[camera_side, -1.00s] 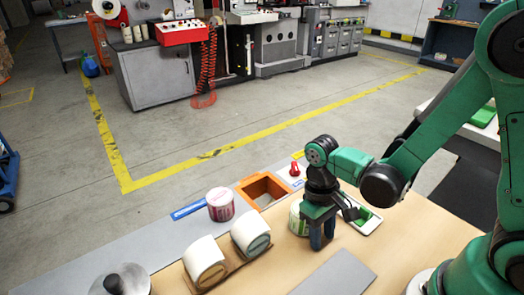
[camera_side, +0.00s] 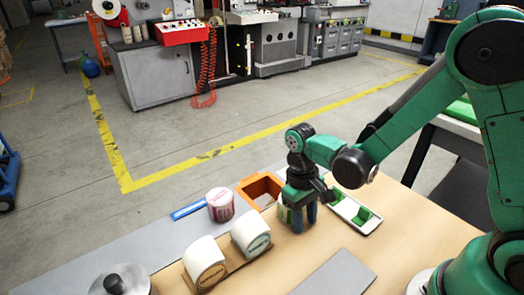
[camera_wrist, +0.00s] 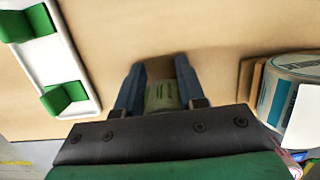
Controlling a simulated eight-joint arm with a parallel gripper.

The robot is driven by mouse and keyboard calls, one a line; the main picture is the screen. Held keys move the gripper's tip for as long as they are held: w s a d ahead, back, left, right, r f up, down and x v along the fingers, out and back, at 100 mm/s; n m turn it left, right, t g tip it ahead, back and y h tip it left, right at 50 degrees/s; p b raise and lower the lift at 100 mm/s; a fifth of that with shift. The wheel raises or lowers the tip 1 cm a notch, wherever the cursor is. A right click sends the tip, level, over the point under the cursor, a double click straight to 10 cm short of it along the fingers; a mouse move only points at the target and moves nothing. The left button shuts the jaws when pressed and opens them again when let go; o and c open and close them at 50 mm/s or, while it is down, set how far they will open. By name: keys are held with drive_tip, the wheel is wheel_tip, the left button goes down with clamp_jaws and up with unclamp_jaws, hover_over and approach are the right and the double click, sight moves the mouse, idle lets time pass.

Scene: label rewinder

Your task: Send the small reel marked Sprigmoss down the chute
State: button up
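A small reel with a green label (camera_wrist: 162,96) is between my gripper's blue fingers (camera_wrist: 160,86) in the wrist view. The fingers lie close along both its sides, and I cannot read its name. In the side view this reel (camera_side: 284,213) shows in part at the left of my gripper (camera_side: 304,216), which hides the rest. The orange square-framed opening, seemingly the chute (camera_side: 247,192), is just behind and left of my gripper. A pink-labelled reel (camera_side: 220,206) stands left of the opening.
Two large white reels (camera_side: 205,260) (camera_side: 250,232) lie in a wooden cradle in front. A white tray with green blocks (camera_side: 345,206) is right of my gripper. A grey plate (camera_side: 338,275) lies at the front. A metal spindle (camera_side: 122,283) is at front left.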

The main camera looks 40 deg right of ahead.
drive_tip(key=shift+w, duration=3.3)
drive_tip(key=shift+s, duration=0.15)
drive_tip(key=shift+s, duration=0.9)
drive_tip(key=shift+r, duration=3.5)
drive_tip(key=s+d+r+t, duration=0.3)
drive_tip(key=s+r+t, duration=0.2)
drive_tip(key=t, duration=0.4)
drive_tip(key=shift+v, duration=0.85)
